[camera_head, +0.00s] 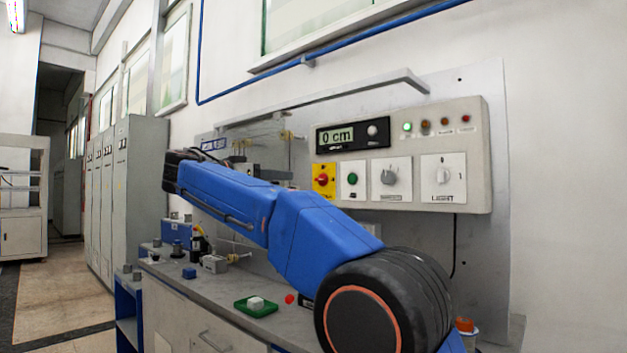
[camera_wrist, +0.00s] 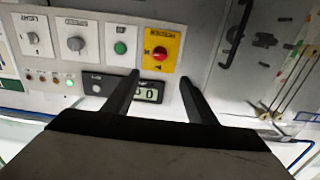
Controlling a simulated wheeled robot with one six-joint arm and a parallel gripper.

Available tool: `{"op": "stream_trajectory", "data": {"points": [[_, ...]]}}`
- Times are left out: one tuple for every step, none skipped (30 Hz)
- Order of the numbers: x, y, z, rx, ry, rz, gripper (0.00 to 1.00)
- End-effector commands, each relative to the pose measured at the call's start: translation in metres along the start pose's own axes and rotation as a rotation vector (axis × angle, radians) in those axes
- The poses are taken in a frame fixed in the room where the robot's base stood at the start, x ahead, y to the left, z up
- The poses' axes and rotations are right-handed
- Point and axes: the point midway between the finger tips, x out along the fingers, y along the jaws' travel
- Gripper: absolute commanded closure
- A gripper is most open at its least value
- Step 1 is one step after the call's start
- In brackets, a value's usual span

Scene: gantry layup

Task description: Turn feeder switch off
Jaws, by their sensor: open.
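A control box (camera_head: 474,197) on the wall carries a yellow plate with a red rotary knob (camera_head: 321,180), a green button (camera_head: 352,179), a grey rotary knob (camera_head: 389,177) and a white rotary switch labelled LIGHT (camera_head: 443,176). In the wrist view the box appears upside down. My gripper (camera_wrist: 160,76) is open and empty, its fingertips pointing towards the red knob (camera_wrist: 160,53) and apart from it as far as I can tell. In the head view my arm hides the gripper's fingers.
The box also has a display reading 0 cm (camera_head: 338,136) and several indicator lamps (camera_head: 425,124). A shelf bar (camera_head: 330,92) juts out above the box.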

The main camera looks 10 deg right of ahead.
Motion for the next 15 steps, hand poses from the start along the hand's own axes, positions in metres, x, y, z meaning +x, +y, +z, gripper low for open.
{"op": "stream_trajectory", "data": {"points": [[0.007,0.001,0.0,-0.001,0.0,0.003,0.48],[0.011,0.001,0.0,-0.001,-0.001,0.003,0.48],[0.018,0.001,0.0,-0.001,-0.001,0.003,0.48],[0.023,0.001,0.0,-0.001,0.0,0.003,0.48],[0.028,0.001,0.0,-0.002,-0.001,0.003,0.48],[0.035,0.001,0.0,-0.002,-0.001,0.003,0.48],[0.041,0.001,0.0,-0.002,-0.001,0.003,0.48],[0.046,0.001,0.001,-0.002,-0.001,0.003,0.48],[0.053,0.001,0.001,-0.002,-0.002,0.003,0.48],[0.058,0.001,0.001,-0.002,-0.002,0.003,0.48],[0.064,0.001,0.001,-0.002,-0.002,0.003,0.48],[0.071,0.001,0.001,-0.002,-0.002,0.003,0.48],[0.076,0.001,0.001,-0.003,-0.002,0.003,0.48],[0.081,0.001,0.001,-0.003,-0.002,0.003,0.48],[0.089,0.001,0.001,-0.003,-0.002,0.003,0.48]]}}
